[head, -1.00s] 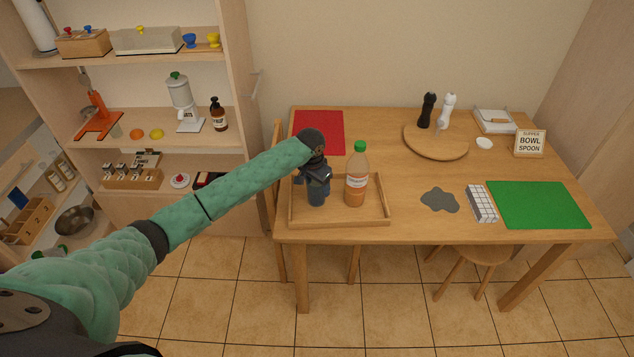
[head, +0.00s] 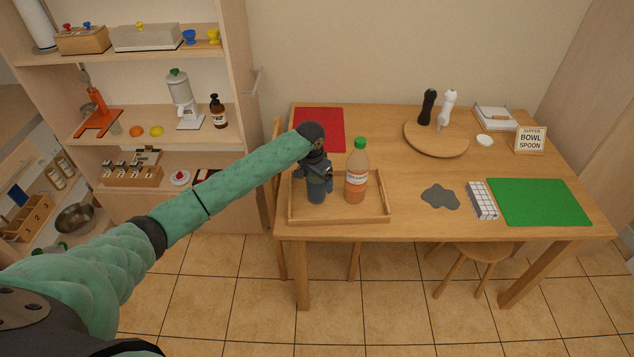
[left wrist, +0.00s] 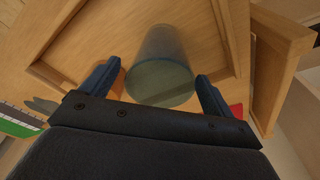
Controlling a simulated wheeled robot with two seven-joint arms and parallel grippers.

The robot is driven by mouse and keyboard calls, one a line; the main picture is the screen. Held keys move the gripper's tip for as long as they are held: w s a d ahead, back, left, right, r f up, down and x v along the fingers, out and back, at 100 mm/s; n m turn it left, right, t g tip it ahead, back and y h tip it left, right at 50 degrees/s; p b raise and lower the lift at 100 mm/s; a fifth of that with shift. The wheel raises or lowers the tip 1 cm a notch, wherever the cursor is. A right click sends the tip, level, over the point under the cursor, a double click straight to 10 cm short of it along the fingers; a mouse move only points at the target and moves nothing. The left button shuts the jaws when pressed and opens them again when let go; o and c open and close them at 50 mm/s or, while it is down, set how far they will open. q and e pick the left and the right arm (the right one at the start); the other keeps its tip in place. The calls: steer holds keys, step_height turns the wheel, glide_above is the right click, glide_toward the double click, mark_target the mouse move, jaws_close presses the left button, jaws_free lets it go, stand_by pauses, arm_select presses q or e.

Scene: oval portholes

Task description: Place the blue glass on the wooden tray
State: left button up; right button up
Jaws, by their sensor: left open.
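The blue glass (head: 317,192) stands upright on the wooden tray (head: 345,218), at the tray's left part. It also shows in the left wrist view (left wrist: 160,72), between the two fingers and apart from both of them. My left gripper (head: 316,176) is open around the upper part of the glass and hides its rim in the head view. In the left wrist view my left gripper (left wrist: 155,85) shows both blue fingers spread. The tray floor also shows in the left wrist view (left wrist: 100,45). My right gripper is in neither view.
An orange bottle with a green cap (head: 357,172) stands on the tray just right of the glass. A red mat (head: 319,128) lies behind the tray.

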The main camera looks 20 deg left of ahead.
arm_select(q)
step_height(320, 180, up, 10)
steer(key=s+b, duration=0.1)
steer(key=b, duration=0.1)
steer(key=shift+s+a+r, duration=0.2)
steer(key=shift+a+r, duration=0.05)
steer(key=shift+a, duration=0.1)
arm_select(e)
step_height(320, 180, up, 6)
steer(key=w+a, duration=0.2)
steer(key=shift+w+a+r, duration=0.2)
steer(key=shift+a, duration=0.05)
arm_select(q)
steer(key=shift+f, duration=0.1)
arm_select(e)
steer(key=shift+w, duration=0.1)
